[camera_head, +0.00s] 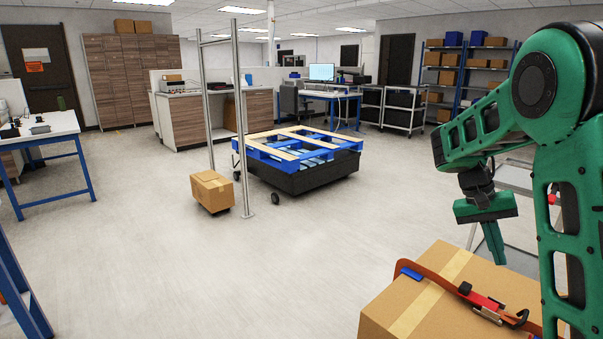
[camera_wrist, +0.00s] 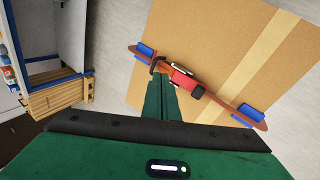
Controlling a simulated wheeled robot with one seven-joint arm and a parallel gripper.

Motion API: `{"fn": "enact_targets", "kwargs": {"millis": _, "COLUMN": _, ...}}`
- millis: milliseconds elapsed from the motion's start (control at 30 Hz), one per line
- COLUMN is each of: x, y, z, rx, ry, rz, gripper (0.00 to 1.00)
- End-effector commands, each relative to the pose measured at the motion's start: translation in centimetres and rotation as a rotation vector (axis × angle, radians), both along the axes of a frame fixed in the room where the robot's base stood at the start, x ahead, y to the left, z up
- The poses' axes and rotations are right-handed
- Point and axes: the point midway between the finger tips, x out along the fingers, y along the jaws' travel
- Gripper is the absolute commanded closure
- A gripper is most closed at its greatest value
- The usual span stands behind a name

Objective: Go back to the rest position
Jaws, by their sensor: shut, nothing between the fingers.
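My green arm stands at the right of the head view, with its forearm folded and my gripper (camera_head: 494,246) hanging down. The fingers are together and hold nothing. Below and beside it is a large cardboard box (camera_head: 405,303) with a tan tape stripe. An orange strap with a red buckle (camera_head: 482,301) and a blue corner piece lies across the box top. In the wrist view my gripper (camera_wrist: 162,84) appears over the box (camera_wrist: 210,50), its tip overlapping the strap near the red buckle (camera_wrist: 184,79). I cannot tell the gap between them.
A blue pallet (camera_head: 290,150) rests on a black wheeled base. A small carton (camera_head: 212,191) sits on the floor by a metal post frame (camera_head: 241,120). A white table (camera_head: 45,130) is at the left. The floor in front is clear.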

Motion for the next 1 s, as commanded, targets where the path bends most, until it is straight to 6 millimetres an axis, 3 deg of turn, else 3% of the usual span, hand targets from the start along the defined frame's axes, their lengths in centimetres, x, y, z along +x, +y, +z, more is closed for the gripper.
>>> {"fn": "enact_targets", "kwargs": {"millis": 133, "x": -5.0, "y": -0.9, "z": 1.1, "rx": 0.086, "ry": -0.027, "rz": -0.01, "gripper": 1.0}}
{"fn": "enact_targets", "kwargs": {"millis": 367, "x": -12.4, "y": -0.7, "z": 1.8, "rx": 0.204, "ry": -0.076, "rz": -0.007, "gripper": 1.0}}
{"fn": "enact_targets", "kwargs": {"millis": 700, "x": -22.8, "y": 2.6, "z": 1.1, "rx": 0.346, "ry": -0.167, "rz": 0.017, "gripper": 1.0}}
{"fn": "enact_targets", "kwargs": {"millis": 900, "x": -27.3, "y": 5.2, "z": -0.1, "rx": 0.399, "ry": -0.215, "rz": 0.036, "gripper": 1.0}}
{"fn": "enact_targets", "kwargs": {"millis": 1000, "x": -28.5, "y": 6.0, "z": -0.5, "rx": 0.414, "ry": -0.229, "rz": 0.042, "gripper": 1.0}}
